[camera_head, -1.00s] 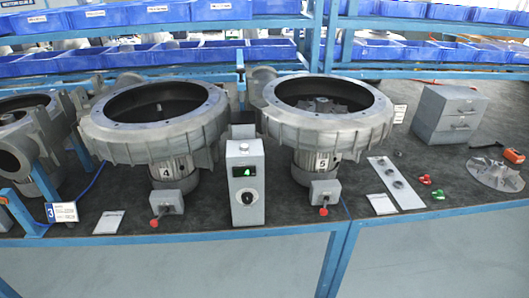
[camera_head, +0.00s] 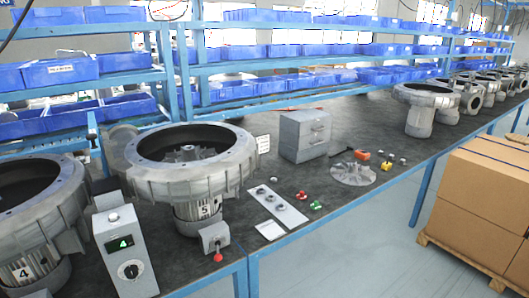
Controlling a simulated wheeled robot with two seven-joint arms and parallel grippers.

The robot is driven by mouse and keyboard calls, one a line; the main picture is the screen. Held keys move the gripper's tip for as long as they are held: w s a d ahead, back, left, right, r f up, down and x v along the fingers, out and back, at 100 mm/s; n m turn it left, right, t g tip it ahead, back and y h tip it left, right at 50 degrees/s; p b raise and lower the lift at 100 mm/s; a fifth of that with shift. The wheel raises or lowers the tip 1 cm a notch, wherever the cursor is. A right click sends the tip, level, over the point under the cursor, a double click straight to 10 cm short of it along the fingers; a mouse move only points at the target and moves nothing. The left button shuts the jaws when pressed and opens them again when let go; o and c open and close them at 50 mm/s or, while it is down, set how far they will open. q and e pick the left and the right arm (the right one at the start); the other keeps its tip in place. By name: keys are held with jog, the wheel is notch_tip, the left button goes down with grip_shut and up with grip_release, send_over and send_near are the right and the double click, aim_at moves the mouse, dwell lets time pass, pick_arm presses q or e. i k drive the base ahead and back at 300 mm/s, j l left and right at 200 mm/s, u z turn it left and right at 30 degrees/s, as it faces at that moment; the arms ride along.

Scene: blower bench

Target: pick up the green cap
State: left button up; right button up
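A small green cap (camera_head: 317,205) lies on the dark bench top, right of the white plate with round parts. A red cap (camera_head: 301,195) lies just behind it to the left. Both are small in the picture, so their exact shape is hard to tell. Neither of my grippers shows in the head view, and nothing is seen touching the green cap.
A white plate (camera_head: 266,203) and a white card (camera_head: 270,231) lie left of the caps. A finned metal disc (camera_head: 353,174) and an orange tool (camera_head: 363,155) lie behind right. A grey drawer box (camera_head: 304,136) stands behind. Blower 5 (camera_head: 190,165) stands left. Cardboard boxes (camera_head: 480,200) stand right.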

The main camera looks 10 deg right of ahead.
aim_at(315, 206)
jog(key=i+l, duration=0.15)
jog(key=l, duration=0.3)
jog(key=i+l, duration=0.1)
jog(key=l, duration=0.3)
jog(key=i+l, duration=0.15)
jog(key=l, duration=0.3)
jog(key=i+l+u, duration=0.1)
jog(key=l, duration=0.3)
jog(key=i+l, duration=0.15)
jog(key=l, duration=0.3)
jog(key=i+l, duration=0.1)
jog(key=l, duration=0.3)
